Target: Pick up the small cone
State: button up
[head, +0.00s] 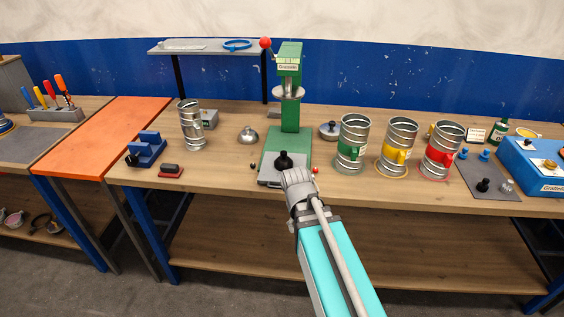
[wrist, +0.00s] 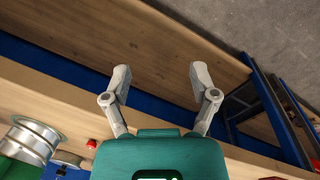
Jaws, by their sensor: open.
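My gripper (wrist: 160,76) is open and empty in the wrist view, its two fingers spread wide. Between and beyond them are the bench edge and lower shelf. In the head view my arm ends at the bench front, before the green press (head: 291,110); its fingers are not clear there. I cannot tell for sure which piece is the small cone. A black, cone-like piece (head: 284,160) with a rounded top stands on the press base, just behind my wrist. Another small black piece (head: 483,185) and a silver piece (head: 506,185) stand on the grey mat (head: 487,172).
Several silver spiral ducts (head: 353,135) stand right of the press; one (head: 191,124) stands left. Silver domes (head: 248,134) sit beside the press. A blue box (head: 535,167) is at far right. A blue holder (head: 146,149) is at left. The front bench strip is mostly clear.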

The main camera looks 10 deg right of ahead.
jog(key=w+a+r+n+t+h, duration=0.2)
jog(key=w+a+r+n+h, duration=0.1)
jog(key=w+n, duration=0.4)
jog(key=w+a+r+n+t+h+p, duration=0.1)
jog(key=w+a+r+n+t+h, duration=0.1)
jog(key=w+a+r+n+h, duration=0.2)
jog(key=w+a+r+n+t+h, duration=0.2)
jog(key=w+a+r+n, duration=0.3)
jog(key=w+n, duration=0.4)
jog(key=shift+w+a+r+n+h, duration=0.3)
jog(key=shift+a+r+n+h, duration=0.15)
jog(key=shift+h, duration=0.45)
jog(key=shift+f, duration=0.1)
jog(key=b, duration=0.3)
send_near(283, 152)
jog(key=x, duration=0.3)
jog(key=shift+a+f, duration=0.15)
jog(key=shift+f, duration=0.2)
jog(key=shift+w+d, duration=0.1)
jog(key=shift+d, duration=0.2)
jog(key=shift+d, duration=0.1)
jog(key=shift+r+b+x, duration=0.2)
jog(key=shift+b+x, duration=0.45)
jog(key=shift+x, duration=1.9)
